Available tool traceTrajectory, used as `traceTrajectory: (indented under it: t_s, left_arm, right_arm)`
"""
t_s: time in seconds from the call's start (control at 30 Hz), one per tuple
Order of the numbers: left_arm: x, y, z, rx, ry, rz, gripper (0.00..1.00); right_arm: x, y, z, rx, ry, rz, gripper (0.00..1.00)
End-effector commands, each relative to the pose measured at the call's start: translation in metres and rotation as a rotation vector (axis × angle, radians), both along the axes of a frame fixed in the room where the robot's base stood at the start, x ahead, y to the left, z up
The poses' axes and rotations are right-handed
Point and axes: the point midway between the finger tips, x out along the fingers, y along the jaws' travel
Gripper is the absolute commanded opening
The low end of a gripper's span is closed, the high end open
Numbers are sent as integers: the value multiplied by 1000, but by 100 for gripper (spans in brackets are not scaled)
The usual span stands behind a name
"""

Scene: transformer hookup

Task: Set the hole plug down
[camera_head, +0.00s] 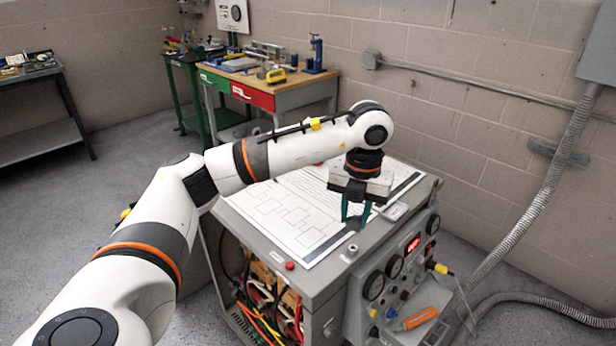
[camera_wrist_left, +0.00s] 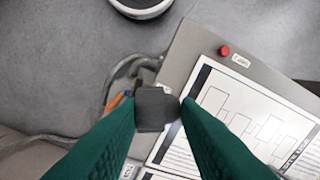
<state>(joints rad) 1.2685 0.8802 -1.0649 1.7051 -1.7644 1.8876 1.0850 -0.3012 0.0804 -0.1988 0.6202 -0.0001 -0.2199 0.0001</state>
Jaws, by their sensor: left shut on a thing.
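My left gripper (camera_head: 356,212) points down over the top of the grey transformer cabinet (camera_head: 318,280), near its front edge. Its green fingers are shut on the hole plug, a dark grey block-like piece that shows between the fingertips in the left wrist view (camera_wrist_left: 155,109). My right gripper is in neither view.
A printed diagram sheet (camera_head: 290,215) covers much of the cabinet top. A red button (camera_head: 290,266) and a small round metal fitting (camera_head: 352,248) are near the front edge. A control panel (camera_head: 395,275) with gauges is on the right. A workbench (camera_head: 270,85) stands behind.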

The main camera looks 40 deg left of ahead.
Motion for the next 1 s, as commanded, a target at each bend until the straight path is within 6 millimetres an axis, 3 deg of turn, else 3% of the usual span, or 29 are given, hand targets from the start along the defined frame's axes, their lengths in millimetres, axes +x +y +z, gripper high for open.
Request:
traceTrajectory:
  t_s: [0.2,0.43,0.63,0.83,1.0]
  left_arm:
    - [-5,23,-8,-2,-2,584,3]
    - [-10,40,-13,-1,-8,1018,3]
    - [-12,45,-22,0,-8,1154,3]
    - [-12,45,-59,2,-8,1161,3]
    - [-11,45,-77,0,-9,1160,3]
  right_arm:
    - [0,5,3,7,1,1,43]
    - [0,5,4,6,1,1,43]
    - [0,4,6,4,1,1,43]
    - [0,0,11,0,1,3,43]
    - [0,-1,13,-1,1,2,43]
